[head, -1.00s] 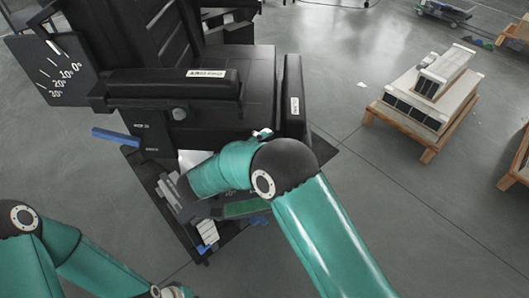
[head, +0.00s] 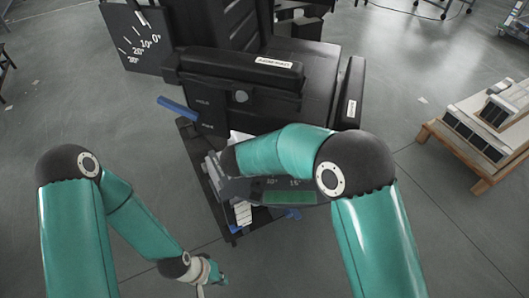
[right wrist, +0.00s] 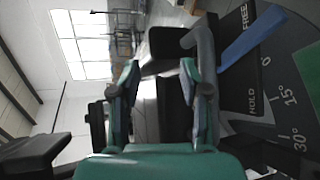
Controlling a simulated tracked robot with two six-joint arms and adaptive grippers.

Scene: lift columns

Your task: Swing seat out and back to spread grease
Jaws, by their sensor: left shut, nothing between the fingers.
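The black seat (head: 312,72) stands at upper middle in the head view, with an armrest (head: 235,65) and a second armrest (head: 349,95). Its blue lever (head: 178,107) sticks out at the left and also shows in the right wrist view (right wrist: 254,38), beside the HOLD and FREE marks. My left gripper (head: 221,281) is shut and empty, low in front of the base plate. My right arm reaches to the seat's front, and its gripper is hidden there in the head view. In the right wrist view my right gripper (right wrist: 163,90) is open, with a grey bent bar (right wrist: 205,48) close to one finger.
The floor at left is mostly clear.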

